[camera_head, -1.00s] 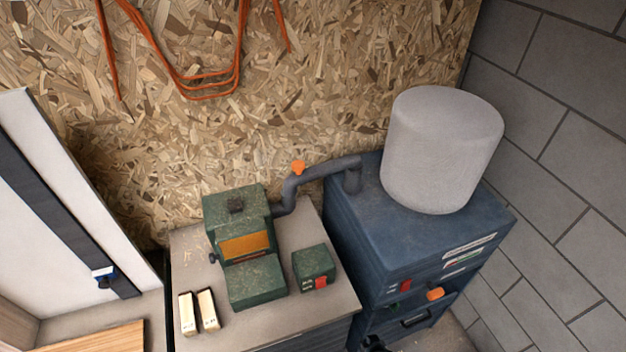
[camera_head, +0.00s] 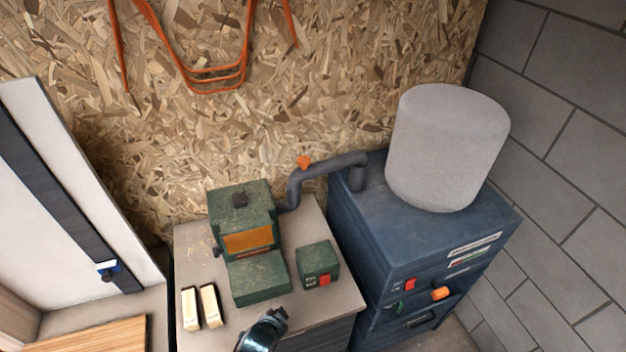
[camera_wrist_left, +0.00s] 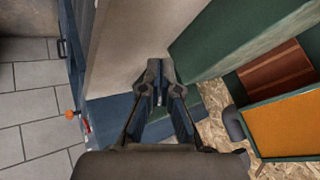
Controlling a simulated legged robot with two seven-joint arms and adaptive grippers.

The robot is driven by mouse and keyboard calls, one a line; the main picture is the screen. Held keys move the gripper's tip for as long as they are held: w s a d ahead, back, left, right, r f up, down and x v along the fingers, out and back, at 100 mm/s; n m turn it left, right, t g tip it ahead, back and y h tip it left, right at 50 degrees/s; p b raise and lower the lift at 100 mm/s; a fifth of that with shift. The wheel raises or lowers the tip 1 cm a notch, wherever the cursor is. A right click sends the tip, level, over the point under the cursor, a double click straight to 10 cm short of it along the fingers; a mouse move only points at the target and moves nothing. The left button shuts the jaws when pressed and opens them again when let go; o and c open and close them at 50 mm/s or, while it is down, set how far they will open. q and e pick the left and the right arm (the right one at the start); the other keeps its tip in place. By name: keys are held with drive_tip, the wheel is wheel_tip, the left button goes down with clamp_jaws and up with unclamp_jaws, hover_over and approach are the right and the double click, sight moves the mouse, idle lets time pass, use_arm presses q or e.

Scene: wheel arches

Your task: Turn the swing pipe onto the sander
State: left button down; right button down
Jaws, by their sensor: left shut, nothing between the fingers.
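The dark grey swing pipe (camera_head: 335,164) rises from the blue cabinet's top and bends left and down, with an orange knob (camera_head: 304,162) on it. Its lower end is by the right rear side of the green sander (camera_head: 245,240); I cannot tell whether they touch. My left gripper (camera_head: 274,318) enters at the bottom of the head view, in front of the sander and apart from the pipe. In the left wrist view the gripper (camera_wrist_left: 160,70) is shut and empty, with the sander's orange panel (camera_wrist_left: 290,122) at right. My right gripper is out of view.
The blue cabinet (camera_head: 400,250) carries a large grey drum (camera_head: 447,145) and an orange handle (camera_head: 440,293) on its front. A green control box (camera_head: 317,262) and two pale blocks (camera_head: 200,307) stand on the bench (camera_head: 325,300). Orange cable hangs on the board wall (camera_head: 350,70) behind.

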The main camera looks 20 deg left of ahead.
use_arm(q)
drive_tip(key=w+d+r+m+t+y, duration=0.15)
drive_tip(key=w+r+m+t, duration=0.35)
drive_tip(key=w+r, duration=0.8)
drive_tip(key=m+t, duration=0.5)
approach(309, 172)
drive_tip(key=s+d+r, duration=0.3)
drive_tip(key=s+d, duration=0.2)
drive_tip(key=s, duration=0.1)
drive_tip(key=shift+y, duration=0.25)
drive_tip(key=shift+w+a+r+p, duration=0.1)
drive_tip(key=shift+w+a+p, duration=0.15)
drive_tip(key=shift+w+a, duration=1.25)
drive_tip(key=shift+w+a+r+p, duration=0.1)
drive_tip(key=shift+w+a+p, duration=0.15)
drive_tip(key=shift+w, duration=2.45)
drive_tip(key=shift+w+a+p, duration=0.3)
drive_tip(key=shift+w+a, duration=0.5)
drive_tip(key=shift+w, duration=1.25)
